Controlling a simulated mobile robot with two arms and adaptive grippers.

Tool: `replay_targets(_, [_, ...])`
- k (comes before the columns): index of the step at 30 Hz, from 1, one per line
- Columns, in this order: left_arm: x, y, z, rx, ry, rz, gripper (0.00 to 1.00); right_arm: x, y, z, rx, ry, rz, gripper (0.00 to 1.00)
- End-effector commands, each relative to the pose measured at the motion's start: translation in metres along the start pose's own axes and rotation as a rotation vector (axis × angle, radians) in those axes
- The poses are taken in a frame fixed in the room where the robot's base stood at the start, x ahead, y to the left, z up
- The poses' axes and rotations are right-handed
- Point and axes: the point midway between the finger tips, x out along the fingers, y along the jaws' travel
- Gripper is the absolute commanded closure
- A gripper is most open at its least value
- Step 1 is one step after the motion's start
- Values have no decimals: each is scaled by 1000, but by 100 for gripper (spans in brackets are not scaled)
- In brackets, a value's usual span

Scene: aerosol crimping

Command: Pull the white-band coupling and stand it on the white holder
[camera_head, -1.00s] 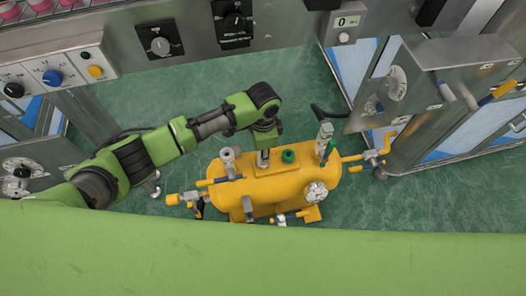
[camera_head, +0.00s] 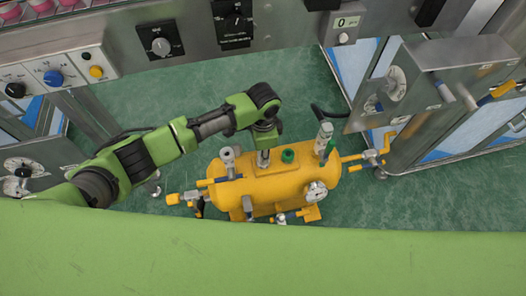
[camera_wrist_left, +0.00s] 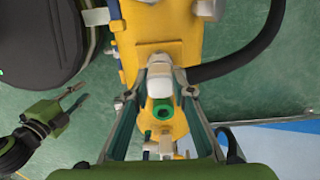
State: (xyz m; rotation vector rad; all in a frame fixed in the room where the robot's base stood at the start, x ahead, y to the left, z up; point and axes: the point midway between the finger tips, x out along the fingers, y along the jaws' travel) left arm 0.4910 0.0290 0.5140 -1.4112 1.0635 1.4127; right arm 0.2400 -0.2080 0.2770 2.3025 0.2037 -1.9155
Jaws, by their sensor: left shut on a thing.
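The white-band coupling (camera_wrist_left: 160,82) shows as a pale, whitish piece on the yellow tank (camera_wrist_left: 165,20) in the left wrist view. My left gripper (camera_wrist_left: 159,92) has a finger on each side of it and is shut on it. In the head view my left gripper (camera_head: 264,152) reaches down to the top of the yellow tank (camera_head: 235,196), and mostly hides the coupling. I cannot make out the white holder.
A tall grey fitting (camera_head: 325,132) and a round gauge (camera_head: 316,191) are at the tank's right end. A grey valve (camera_head: 228,157) stands left of my gripper. A black hose (camera_wrist_left: 235,60) passes close by. Steel panels with knobs (camera_head: 160,46) line the back.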

Motion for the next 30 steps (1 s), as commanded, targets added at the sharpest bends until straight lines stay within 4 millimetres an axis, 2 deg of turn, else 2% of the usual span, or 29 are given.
replay_targets(11, [1,0,0,0,1,0,100,2,-1,6,1,0,-1,72])
replay_targets(12, [1,0,0,0,1,0,73,3,-1,8,1,-3,-1,72])
replay_targets(14, [1,0,0,0,1,0,58,4,-1,11,1,-8,-1,72])
replay_targets(21, [1,0,0,0,1,0,58,5,-1,14,1,-15,-2,72])
replay_targets(25, [-1,0,0,0,0,0,58,3,-4,9,3,-8,-6,72])
replay_targets(30, [-20,-1,-1,1,3,-1,58,3,-2,9,2,-7,-3,72])
